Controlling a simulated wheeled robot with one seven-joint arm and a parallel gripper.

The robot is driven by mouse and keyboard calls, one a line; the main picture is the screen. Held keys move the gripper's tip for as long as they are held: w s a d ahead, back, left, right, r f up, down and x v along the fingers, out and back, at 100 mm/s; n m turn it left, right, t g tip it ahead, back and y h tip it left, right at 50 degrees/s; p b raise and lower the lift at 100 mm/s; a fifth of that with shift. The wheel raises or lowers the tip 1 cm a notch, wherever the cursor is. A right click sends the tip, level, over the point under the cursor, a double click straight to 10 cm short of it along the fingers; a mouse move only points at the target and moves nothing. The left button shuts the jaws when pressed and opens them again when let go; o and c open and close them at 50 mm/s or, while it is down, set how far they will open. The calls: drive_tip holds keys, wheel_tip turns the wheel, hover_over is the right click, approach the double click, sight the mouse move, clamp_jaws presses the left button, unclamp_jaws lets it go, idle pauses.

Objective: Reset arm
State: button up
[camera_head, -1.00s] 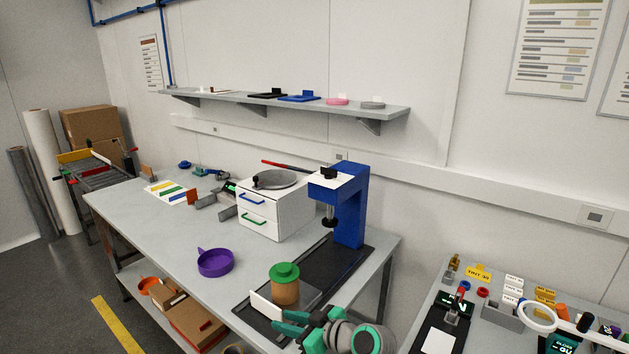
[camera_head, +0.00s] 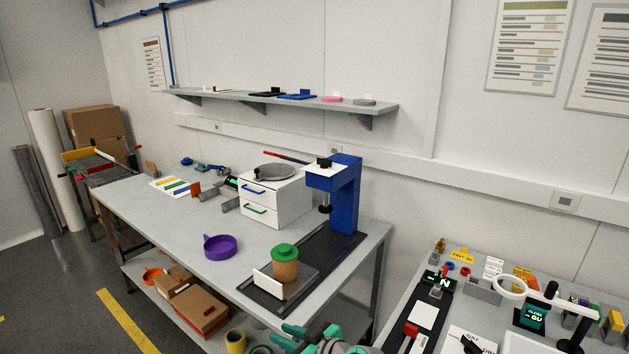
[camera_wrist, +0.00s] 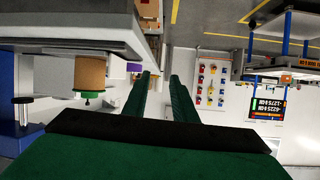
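My gripper (camera_head: 305,337) has green fingers and shows at the bottom edge of the head view, in front of the near end of the bench. In the wrist view the two fingers of my gripper (camera_wrist: 162,82) stand apart with nothing between them. A brown jar with a green lid (camera_head: 285,267) stands upright on the dark base plate of the blue press (camera_head: 344,200), beside a white card. My gripper is apart from the jar. The jar (camera_wrist: 90,72) also shows upside down at the left of the wrist view. Much of my arm is cut off by the frame.
The bench (camera_head: 185,232) carries a purple dish (camera_head: 220,247), a white drawer unit (camera_head: 275,200) and small parts. A second table (camera_head: 400,315) at the right is crowded. A wall shelf (camera_head: 230,101) runs above. The floor between is partly visible.

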drive_tip(key=s+f+m+t+h, duration=0.25)
drive_tip(key=s+f+m, duration=0.4)
drive_tip(key=f, duration=0.65)
drive_tip(key=s+d+f+m+t+h, duration=0.1)
drive_tip(key=s+d+f+h, duration=0.15)
drive_tip(key=s, duration=0.45)
drive_tip(key=s+d+f+m+h, duration=0.1)
drive_tip(key=s+d+f+h, duration=0.1)
drive_tip(key=s+f, duration=0.35)
drive_tip(key=s+d+r+m+t+h, duration=0.1)
drive_tip(key=s+r+h, duration=0.1)
drive_tip(key=s, duration=0.7)
drive_tip(key=s+d+r+m+t+h, duration=0.1)
drive_tip(key=s+d+r, duration=0.1)
drive_tip(key=s, duration=0.6)
drive_tip(key=s+r+n+t, duration=0.1)
drive_tip(key=s+r, duration=0.8)
drive_tip(key=s, duration=0.2)
drive_tip(key=shift+s+r, duration=0.25)
drive_tip(key=shift+r, duration=0.05)
